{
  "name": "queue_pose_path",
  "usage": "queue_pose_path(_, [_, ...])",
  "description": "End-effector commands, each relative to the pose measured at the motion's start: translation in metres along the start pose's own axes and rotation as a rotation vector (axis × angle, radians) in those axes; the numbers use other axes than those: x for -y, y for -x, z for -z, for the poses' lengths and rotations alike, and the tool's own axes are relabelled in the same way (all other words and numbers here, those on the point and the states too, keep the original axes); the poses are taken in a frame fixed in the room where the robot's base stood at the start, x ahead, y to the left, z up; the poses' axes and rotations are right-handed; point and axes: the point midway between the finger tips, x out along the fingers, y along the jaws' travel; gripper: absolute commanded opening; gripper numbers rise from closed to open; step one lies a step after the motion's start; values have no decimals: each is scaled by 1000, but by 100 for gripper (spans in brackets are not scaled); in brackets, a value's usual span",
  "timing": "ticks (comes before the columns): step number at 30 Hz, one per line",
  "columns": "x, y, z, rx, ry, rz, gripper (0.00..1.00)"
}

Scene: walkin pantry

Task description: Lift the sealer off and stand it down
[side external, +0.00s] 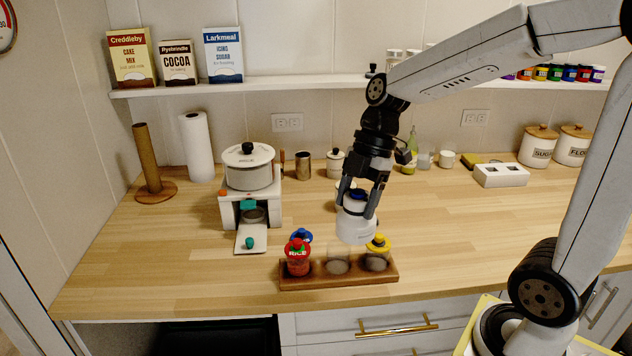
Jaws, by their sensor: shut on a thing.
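My gripper (359,203) is shut on the sealer, a white round body (356,230) with a dark blue top between the fingers. The sealer is upright, over the front of the counter. In the picture its lower edge comes close to the clear middle jar (338,262) in a wooden rack (340,283); I cannot tell whether they touch. A blue-lidded item (301,237) shows partly behind the red one.
A white appliance with a pot (249,172) stands left of the rack. A paper roll (196,147) and brown tube (147,160) stand further left. Canisters (538,147) and a white box (501,175) are at the back right. The counter (470,225) right of the rack is clear.

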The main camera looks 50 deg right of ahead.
Motion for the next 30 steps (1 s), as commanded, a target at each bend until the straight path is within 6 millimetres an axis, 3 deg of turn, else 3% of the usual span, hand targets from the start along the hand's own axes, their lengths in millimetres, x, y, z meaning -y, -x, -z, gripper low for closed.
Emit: queue_pose_path(30, [0,14,6,0,1,-1,0])
